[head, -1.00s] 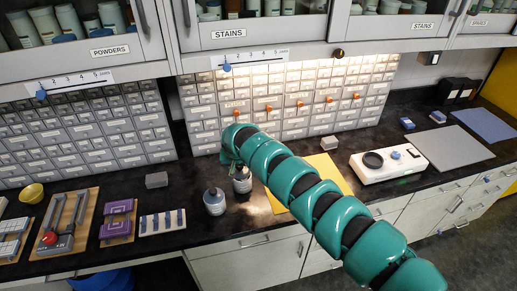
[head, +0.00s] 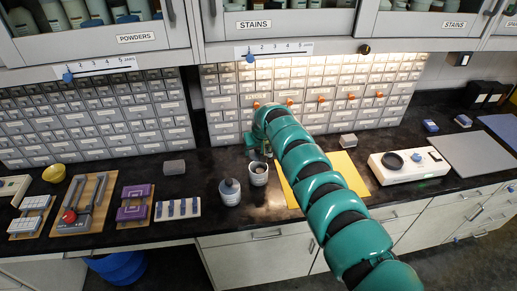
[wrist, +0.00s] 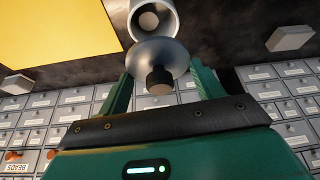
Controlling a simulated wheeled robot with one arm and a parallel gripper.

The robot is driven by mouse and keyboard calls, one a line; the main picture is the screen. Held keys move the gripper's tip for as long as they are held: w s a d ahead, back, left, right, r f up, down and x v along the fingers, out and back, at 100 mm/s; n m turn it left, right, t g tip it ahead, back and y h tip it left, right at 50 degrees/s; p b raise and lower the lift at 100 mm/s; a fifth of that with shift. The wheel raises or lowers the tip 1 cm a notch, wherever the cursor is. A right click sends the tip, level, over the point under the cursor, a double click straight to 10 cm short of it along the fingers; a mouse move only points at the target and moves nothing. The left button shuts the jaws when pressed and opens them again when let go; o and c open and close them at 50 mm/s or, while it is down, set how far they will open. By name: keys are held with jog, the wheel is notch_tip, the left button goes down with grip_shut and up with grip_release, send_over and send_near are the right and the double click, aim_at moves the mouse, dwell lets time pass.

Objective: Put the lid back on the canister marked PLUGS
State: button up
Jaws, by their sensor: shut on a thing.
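A round grey lid (wrist: 160,54) with a dark knob sits between the green fingers of my gripper (wrist: 163,82) in the wrist view. My gripper is shut on it. Just beyond the lid, an open canister (wrist: 135,22) shows its pale rim and some grey contents. The lid overlaps the near edge of the canister's mouth in this view; I cannot tell whether they touch. In the head view the open canister (head: 259,178) stands upright on the black counter, just below my gripper (head: 258,156). The lid is not clear there. The canister's marking is not readable.
A grey canister (head: 230,193) stands close at the left of the open one. A yellow mat (head: 345,172) lies to the right, partly behind my arm. A small grey block (head: 174,167) lies on the left. Drawer cabinets (head: 330,95) line the back.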

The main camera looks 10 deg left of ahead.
aim_at(258, 154)
jog(key=shift+f+b, duration=1.25)
jog(key=shift+f, duration=0.7)
jog(key=shift+f+b, duration=1)
jog(key=shift+b, duration=0.05)
jog(key=shift+d+r, duration=0.1)
jog(key=shift+f+b, duration=0.25)
jog(key=shift+b, duration=0.25)
dwell(0.5)
jog(key=o, duration=1.3)
jog(key=shift+r, duration=0.15)
